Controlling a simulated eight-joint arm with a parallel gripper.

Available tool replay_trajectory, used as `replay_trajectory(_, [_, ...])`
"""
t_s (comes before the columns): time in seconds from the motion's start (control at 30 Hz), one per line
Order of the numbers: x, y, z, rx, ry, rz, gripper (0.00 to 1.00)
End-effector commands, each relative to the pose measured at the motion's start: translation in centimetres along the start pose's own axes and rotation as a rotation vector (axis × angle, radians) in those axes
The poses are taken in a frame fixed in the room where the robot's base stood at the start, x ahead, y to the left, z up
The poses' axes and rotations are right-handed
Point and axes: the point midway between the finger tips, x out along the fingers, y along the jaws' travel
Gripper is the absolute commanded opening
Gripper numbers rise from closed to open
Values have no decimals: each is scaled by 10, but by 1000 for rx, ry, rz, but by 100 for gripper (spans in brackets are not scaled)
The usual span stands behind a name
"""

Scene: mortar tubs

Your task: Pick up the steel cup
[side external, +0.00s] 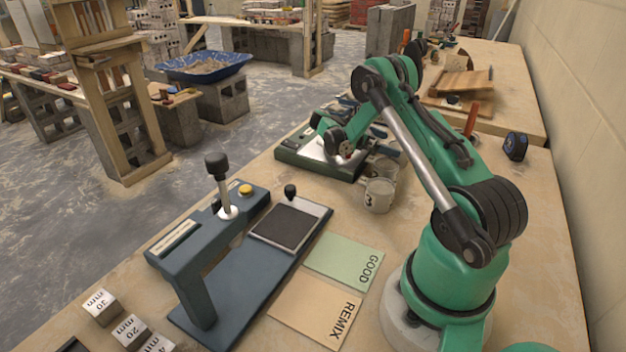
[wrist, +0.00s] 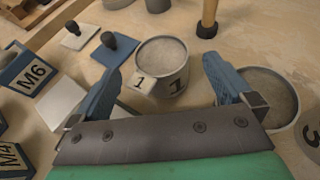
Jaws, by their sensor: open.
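A grey metal-looking cup marked 1 (wrist: 174,80) stands upright in the wrist view, with pale grey material inside. A small tag marked 1 is at its left side. A second round grey cup (wrist: 290,112) lies at the right, partly hidden by a finger. A cup marked 3 (wrist: 312,134) is cut off by the right edge. In the side view the cup marked 3 (side external: 379,196) stands on the bench. My gripper (wrist: 162,66) is open and empty, its blue fingers appearing on either side of cup 1. In the side view its fingertips are hard to make out.
Blocks marked M6 (wrist: 32,74) and black-knobbed plates (wrist: 80,36) lie left of cup 1. A dark post with a wooden handle (wrist: 208,22) stands behind. In the side view, a lever press (side external: 215,235) and GOOD (side external: 345,258) and REMIX (side external: 315,307) mats lie nearer.

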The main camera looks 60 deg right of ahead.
Motion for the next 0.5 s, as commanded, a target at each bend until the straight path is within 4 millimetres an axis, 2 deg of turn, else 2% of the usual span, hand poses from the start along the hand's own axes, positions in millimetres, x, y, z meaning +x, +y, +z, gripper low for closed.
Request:
replay_trajectory(0.03, [11,-1,2,2,0,-6,100])
replay_trajectory(0.13, [22,-1,2,2,0,-4,100])
replay_trajectory(0.4, [26,0,2,1,0,-2,100])
replay_trajectory(0.43, [26,0,2,1,0,-2,97])
replay_trajectory(0.5, [26,0,2,1,0,-2,77])
